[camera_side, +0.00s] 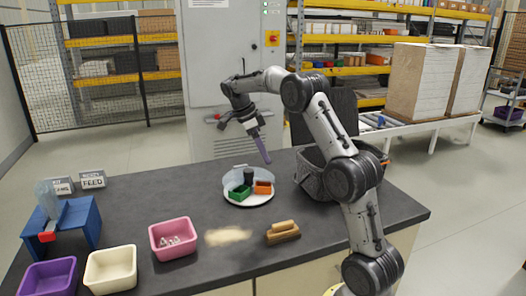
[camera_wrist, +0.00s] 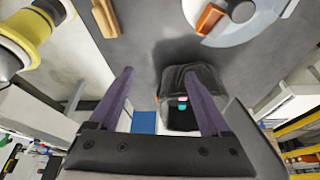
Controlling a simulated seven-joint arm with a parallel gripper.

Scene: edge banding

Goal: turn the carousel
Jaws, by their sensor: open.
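The carousel (camera_side: 252,202) is a round white disc on the dark table. It carries a green block (camera_side: 240,192), an orange block (camera_side: 263,187), a dark upright knob (camera_side: 248,177) and a clear curved guard at the back. In the wrist view the carousel (camera_wrist: 252,30) is cut off at the top right, with the orange block (camera_wrist: 209,19) and dark knob (camera_wrist: 242,10) showing. My gripper (camera_side: 266,160) has purple fingers pointing down, above the table near the carousel's back right. In the wrist view my gripper (camera_wrist: 160,73) is spread and empty, touching nothing.
A dark bin (camera_side: 312,178) stands right of the carousel; it shows between my fingers in the wrist view (camera_wrist: 182,118). A wooden block (camera_side: 283,235), a pale dust patch (camera_side: 228,236), a pink tray (camera_side: 173,226) and a blue device (camera_side: 62,225) lie nearer the front.

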